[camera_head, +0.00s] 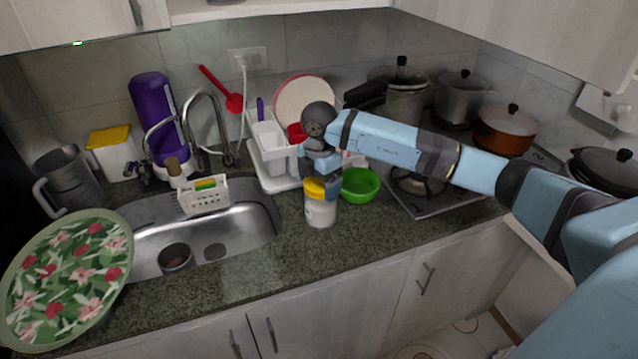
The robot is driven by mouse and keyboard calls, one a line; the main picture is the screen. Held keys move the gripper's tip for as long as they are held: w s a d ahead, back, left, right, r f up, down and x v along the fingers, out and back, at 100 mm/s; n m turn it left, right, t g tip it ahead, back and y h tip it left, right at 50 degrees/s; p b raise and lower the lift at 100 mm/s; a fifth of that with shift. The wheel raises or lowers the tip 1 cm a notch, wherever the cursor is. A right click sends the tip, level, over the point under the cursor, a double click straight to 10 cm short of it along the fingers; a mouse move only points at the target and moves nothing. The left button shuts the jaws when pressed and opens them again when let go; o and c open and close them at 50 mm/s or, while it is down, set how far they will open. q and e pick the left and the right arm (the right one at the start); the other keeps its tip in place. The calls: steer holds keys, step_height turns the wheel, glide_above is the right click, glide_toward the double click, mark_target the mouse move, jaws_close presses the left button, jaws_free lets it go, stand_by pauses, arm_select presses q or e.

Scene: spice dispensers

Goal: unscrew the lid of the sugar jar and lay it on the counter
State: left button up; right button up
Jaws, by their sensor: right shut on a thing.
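A small white jar (320,212) with a yellow lid (315,188) stands upright on the dark green counter (345,240), just right of the sink. It looks like the sugar jar; no label can be read. My right gripper (323,184) comes down from above and is shut on the yellow lid. The lid sits on top of the jar, and part of it is hidden by the fingers. Whether it is loose cannot be told. My left gripper is not in view.
A green bowl (361,185) stands close right of the jar. A white dish rack (268,150) is behind it, the sink (240,228) to the left, and the stove (440,195) with several pots to the right. The counter front of the jar is clear.

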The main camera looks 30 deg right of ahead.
steer(key=n+b, duration=0.1)
steer(key=n, duration=0.4)
steer(key=shift+s+n, duration=0.1)
steer(key=shift+n, duration=0.8)
steer(key=shift+b, duration=0.3)
steer(key=shift+d+n+b, duration=0.1)
steer(key=shift+n+b, duration=0.4)
steer(key=shift+n, duration=0.7)
steer(key=n+b, duration=0.1)
steer(key=n, duration=0.3)
steer(key=shift+n, duration=0.3)
steer(key=shift+s+d+r+n+b, duration=0.1)
steer(key=shift+n+b, duration=0.3)
steer(key=shift+n, duration=0.7)
